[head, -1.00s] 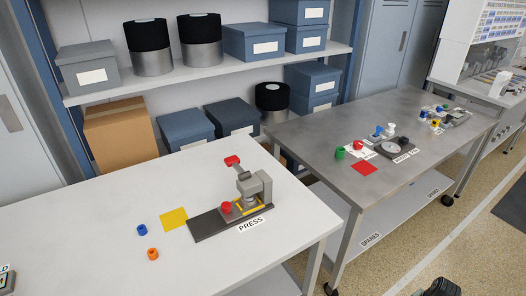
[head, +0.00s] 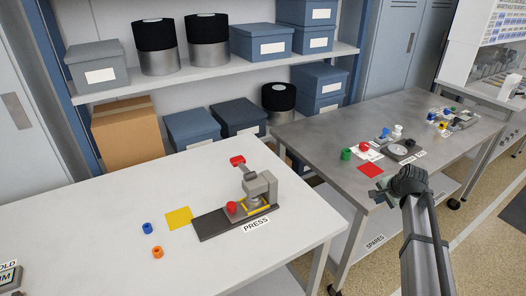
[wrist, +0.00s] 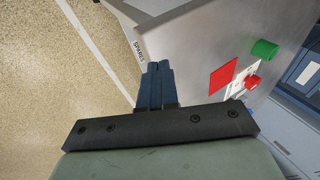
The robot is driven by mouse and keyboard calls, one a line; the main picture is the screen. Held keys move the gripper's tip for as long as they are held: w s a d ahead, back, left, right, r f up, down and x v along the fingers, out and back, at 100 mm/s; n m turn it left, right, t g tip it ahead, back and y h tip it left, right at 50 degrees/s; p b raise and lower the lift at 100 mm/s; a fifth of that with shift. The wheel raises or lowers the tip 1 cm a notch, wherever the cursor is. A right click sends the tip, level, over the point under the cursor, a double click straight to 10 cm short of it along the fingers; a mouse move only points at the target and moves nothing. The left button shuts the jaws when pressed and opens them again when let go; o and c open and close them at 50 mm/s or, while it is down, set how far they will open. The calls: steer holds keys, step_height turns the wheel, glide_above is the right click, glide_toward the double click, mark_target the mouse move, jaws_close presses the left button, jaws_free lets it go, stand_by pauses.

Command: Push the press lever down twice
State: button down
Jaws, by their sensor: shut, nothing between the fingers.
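The press (head: 257,187) stands on a dark base plate (head: 212,224) on the white table, with a "PRESS" label at its front. Its lever has a red end (head: 237,160) that sticks up at the back left of the press. A red knob (head: 231,207) sits on the base in front. My gripper (head: 378,196) is at the front edge of the grey table, to the right of the press and well apart from it. In the wrist view my gripper's fingers (wrist: 158,84) are together with nothing between them.
On the white table (head: 110,215) lie a yellow square (head: 178,217), a blue piece (head: 147,228) and an orange piece (head: 157,252). The grey table (head: 340,133) holds a red square (head: 370,170), a green cylinder (head: 346,154) and a round dial device (head: 399,150). A gap separates the tables.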

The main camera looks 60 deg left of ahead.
steer(key=s+a+r+n, duration=0.3)
steer(key=s+a+r, duration=0.2)
steer(key=a+r, duration=0.35)
steer(key=s+a+r+n, duration=0.2)
steer(key=s+a+r, duration=0.45)
steer(key=a, duration=0.25)
steer(key=s+a+r+n, duration=0.3)
steer(key=s+a+n, duration=0.1)
steer(key=s, duration=0.4)
steer(key=s+a+r+n+g+h, duration=0.1)
steer(key=s+a+r+n, duration=0.3)
steer(key=s, duration=0.5)
steer(key=s+a+r+n+g+h, duration=0.1)
steer(key=s+a+r+n, duration=0.2)
steer(key=s+a+n, duration=0.3)
steer(key=s+a, duration=0.1)
steer(key=s, duration=0.1)
steer(key=shift+s+r, duration=0.2)
steer(key=shift+s, duration=0.15)
steer(key=shift+a+f, duration=0.1)
steer(key=shift+a, duration=0.05)
glide_above(237, 157)
steer(key=d, duration=0.1)
step_height(237, 157, down, 12)
steer(key=shift+s+d+r, duration=0.1)
steer(key=shift+d+r, duration=0.05)
steer(key=shift+r, duration=0.05)
steer(key=shift+f, duration=0.9)
